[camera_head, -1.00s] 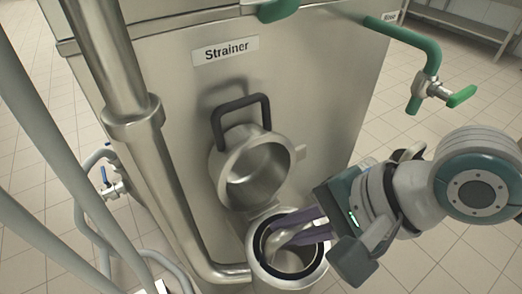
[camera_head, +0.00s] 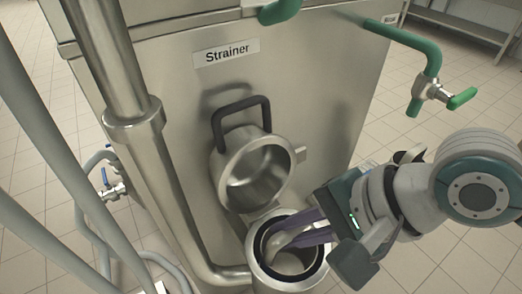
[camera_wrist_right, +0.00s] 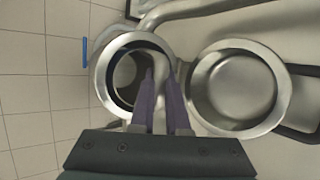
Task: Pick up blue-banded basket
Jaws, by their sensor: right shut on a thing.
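The strainer housing is a round steel cup (camera_head: 259,275) with a dark ring inside its rim, low on the machine. Its round lid (camera_head: 272,205) with a black handle stands open behind it. My right gripper (camera_head: 288,232) reaches down into the cup with its purple fingers. It is shut on a shiny curved metal part (camera_head: 283,238), which looks like the basket's handle. The basket's blue band does not show. In the right wrist view the fingers (camera_wrist_right: 160,80) hide part of the cup (camera_wrist_right: 103,80), and the open lid (camera_wrist_right: 285,95) is beside it. My left gripper is out of view.
The steel machine front (camera_head: 330,110) rises behind. A green-handled tap (camera_head: 430,90) sticks out at upper right. The tiled floor (camera_head: 430,265) is open at right.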

